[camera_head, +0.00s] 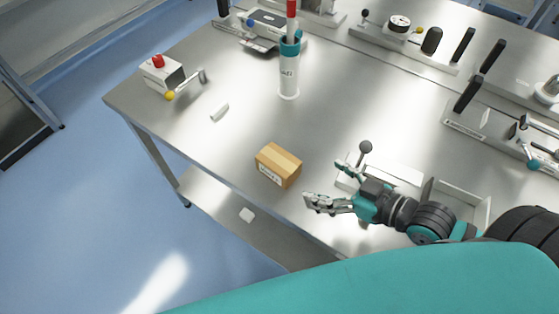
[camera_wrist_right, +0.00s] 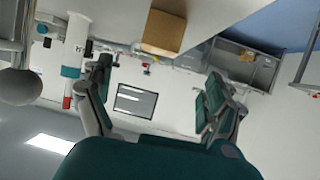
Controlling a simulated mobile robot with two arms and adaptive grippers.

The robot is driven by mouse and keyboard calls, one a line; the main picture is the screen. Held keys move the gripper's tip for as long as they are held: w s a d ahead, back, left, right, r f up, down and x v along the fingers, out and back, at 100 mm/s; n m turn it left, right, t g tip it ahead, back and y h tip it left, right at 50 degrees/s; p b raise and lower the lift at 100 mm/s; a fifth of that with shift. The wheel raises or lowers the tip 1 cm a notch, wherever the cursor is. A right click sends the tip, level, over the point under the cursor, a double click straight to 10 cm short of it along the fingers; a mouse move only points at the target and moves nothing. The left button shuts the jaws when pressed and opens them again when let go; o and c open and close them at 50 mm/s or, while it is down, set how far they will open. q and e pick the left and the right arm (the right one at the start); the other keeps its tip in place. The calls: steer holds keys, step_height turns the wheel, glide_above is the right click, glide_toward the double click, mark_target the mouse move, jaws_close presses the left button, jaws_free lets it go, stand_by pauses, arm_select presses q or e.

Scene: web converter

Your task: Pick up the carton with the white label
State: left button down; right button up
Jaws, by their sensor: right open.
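The carton (camera_head: 278,165) is a small brown box with a white label on its front side. It stands on the metal table near the front edge in the head view. In the right wrist view, the carton (camera_wrist_right: 163,33) shows at the top, beyond and between the fingers, with its label not visible. My right gripper (camera_head: 322,183) is open and empty, to the right of the carton and apart from it, with its fingers pointing left. Its two fingers also show in the right wrist view (camera_wrist_right: 155,95). My left gripper is not in view.
A white cylinder with a teal top (camera_head: 288,80) stands behind the carton. A white box with a red button (camera_head: 162,74) is at the table's left. A dark round knob (camera_head: 365,147) rises behind my right gripper. The table left of the carton is mostly clear.

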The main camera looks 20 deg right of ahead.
mark_target(282, 162)
steer(key=x, duration=0.4)
steer(key=shift+w+p, duration=0.2)
steer(key=shift+p, duration=0.15)
steer(key=p+x, duration=0.1)
steer(key=x, duration=0.3)
steer(key=shift+w+a+f, duration=0.15)
steer(key=shift+w+a, duration=0.1)
steer(key=shift+w, duration=0.05)
steer(key=shift+w+a+f, duration=0.1)
steer(key=shift+w+f, duration=0.05)
steer(key=shift+w, duration=0.05)
steer(key=x, duration=0.1)
steer(key=p+x, duration=0.1)
steer(key=x, duration=0.1)
steer(key=p+x, duration=0.1)
steer(key=shift+w+a, duration=0.25)
steer(key=shift+w, duration=0.15)
steer(key=shift+w+a, duration=0.1)
steer(key=shift+w, duration=0.05)
steer(key=shift+c, duration=0.7)
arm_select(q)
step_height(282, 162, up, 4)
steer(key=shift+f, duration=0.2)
arm_select(e)
steer(key=c, duration=1.1)
